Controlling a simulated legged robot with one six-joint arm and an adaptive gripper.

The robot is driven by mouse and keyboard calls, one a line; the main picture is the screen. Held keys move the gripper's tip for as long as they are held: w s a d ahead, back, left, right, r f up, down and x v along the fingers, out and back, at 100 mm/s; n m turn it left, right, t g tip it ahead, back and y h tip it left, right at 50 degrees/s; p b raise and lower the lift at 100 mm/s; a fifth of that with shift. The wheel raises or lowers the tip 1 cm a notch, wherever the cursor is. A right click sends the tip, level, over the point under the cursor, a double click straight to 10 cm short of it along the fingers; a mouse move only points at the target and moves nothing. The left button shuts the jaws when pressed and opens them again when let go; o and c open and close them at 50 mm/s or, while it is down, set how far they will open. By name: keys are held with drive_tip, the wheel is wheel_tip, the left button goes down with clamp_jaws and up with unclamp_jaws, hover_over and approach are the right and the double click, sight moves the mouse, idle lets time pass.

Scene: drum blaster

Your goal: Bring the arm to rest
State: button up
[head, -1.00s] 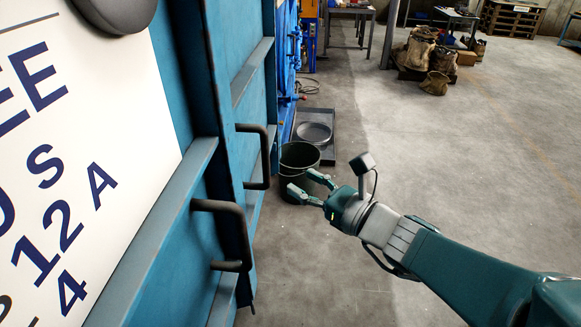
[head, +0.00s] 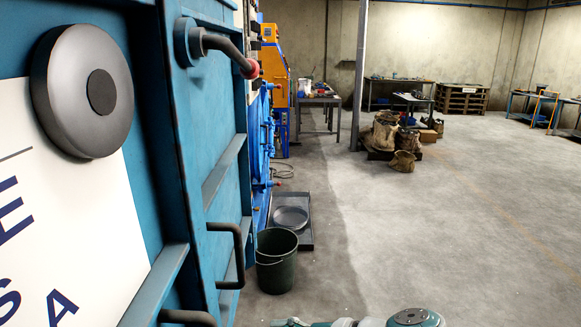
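Only the top edge of my arm shows, along the bottom of the head view. A rounded teal joint with a dark cap sits right of centre, with pale and teal parts to its left. The small teal piece at the left end seems to be part of my gripper (head: 291,322). Its fingers are not clearly visible, so I cannot tell whether it is open or shut, or whether it holds anything.
A blue steel cabinet or door (head: 185,130) with a black handle (head: 238,255) and a red-tipped lever (head: 228,48) fills the left. A dark bucket (head: 276,262) and a tray (head: 303,235) stand beside it. Sacks (head: 384,132) lie farther back. The floor at right is clear.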

drive_tip(key=s+d+f+n+h, duration=0.1)
drive_tip(key=s+d+n+h, duration=0.1)
drive_tip(key=d+n+h, duration=0.4)
drive_tip(key=s+d+f+n+h, duration=0.1)
drive_tip(key=s+d+n+h, duration=0.2)
drive_tip(key=d+n+h, duration=0.2)
drive_tip(key=d+n, duration=0.3)
drive_tip(key=d, duration=0.2)
drive_tip(key=shift+s+d+f+t+h, duration=0.15)
drive_tip(key=shift+s+d+t+h, duration=0.05)
drive_tip(key=shift+d+t+h, duration=0.2)
drive_tip(key=shift+a, duration=0.1)
